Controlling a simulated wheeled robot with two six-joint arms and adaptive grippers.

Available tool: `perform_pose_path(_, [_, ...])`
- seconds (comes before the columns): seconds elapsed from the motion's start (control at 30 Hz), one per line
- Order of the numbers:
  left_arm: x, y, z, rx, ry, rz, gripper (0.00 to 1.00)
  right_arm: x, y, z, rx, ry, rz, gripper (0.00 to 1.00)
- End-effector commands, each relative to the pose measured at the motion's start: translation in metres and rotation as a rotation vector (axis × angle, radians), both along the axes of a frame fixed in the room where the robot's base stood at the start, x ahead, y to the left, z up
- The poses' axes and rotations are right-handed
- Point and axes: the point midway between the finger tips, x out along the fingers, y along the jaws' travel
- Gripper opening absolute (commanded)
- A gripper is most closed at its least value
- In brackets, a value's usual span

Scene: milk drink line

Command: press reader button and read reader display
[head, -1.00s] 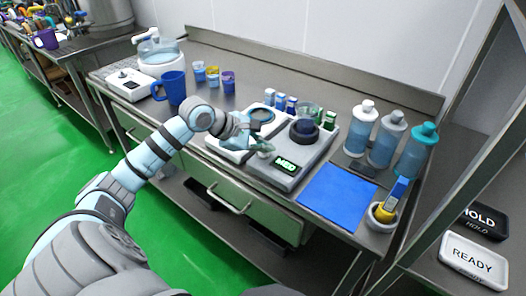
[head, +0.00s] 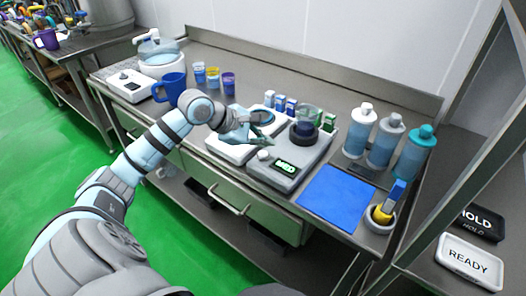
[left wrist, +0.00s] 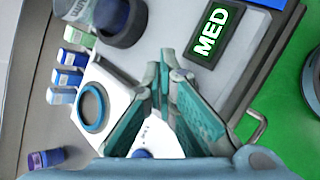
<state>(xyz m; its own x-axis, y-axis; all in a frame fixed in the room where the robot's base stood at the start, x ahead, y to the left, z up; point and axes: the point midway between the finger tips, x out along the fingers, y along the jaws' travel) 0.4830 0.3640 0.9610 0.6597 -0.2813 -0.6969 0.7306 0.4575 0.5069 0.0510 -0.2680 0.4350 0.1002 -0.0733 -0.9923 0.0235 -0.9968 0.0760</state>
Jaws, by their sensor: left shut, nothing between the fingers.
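The reader (head: 310,160) is a grey box on the steel bench with a dark round well holding a clear cup (head: 309,117). Its display (head: 285,167) is lit and shows green-white letters; in the left wrist view the display (left wrist: 214,34) reads MED. A small pale button (head: 263,155) sits left of the display. My left gripper (head: 246,141) is shut and empty, just above and left of the button, apart from it. In the left wrist view the gripper (left wrist: 168,62) points toward the reader, and I cannot make out the button there. My right gripper is not in view.
A white plate with a blue ring (left wrist: 92,108) lies left of the reader, with several small capped vials behind. A blue mat (head: 338,197), bottles (head: 386,138) and a small pot (head: 380,217) stand right. A blue mug (head: 168,87) and small cups stand left.

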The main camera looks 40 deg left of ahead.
Motion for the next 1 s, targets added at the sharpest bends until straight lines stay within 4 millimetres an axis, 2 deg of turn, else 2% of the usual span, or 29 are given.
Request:
perform_pose_path(0.1, [0.000, 0.000, 0.016, 0.000, -0.001, 0.001, 0.00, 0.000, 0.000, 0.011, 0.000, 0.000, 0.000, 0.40])
perform_pose_path(0.37, [0.000, 0.000, 0.040, 0.000, -0.001, 0.001, 0.00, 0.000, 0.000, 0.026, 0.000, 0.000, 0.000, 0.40])
perform_pose_path(1.0, [0.000, 0.000, 0.039, 0.000, 0.000, 0.000, 0.00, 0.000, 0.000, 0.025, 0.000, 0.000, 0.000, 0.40])
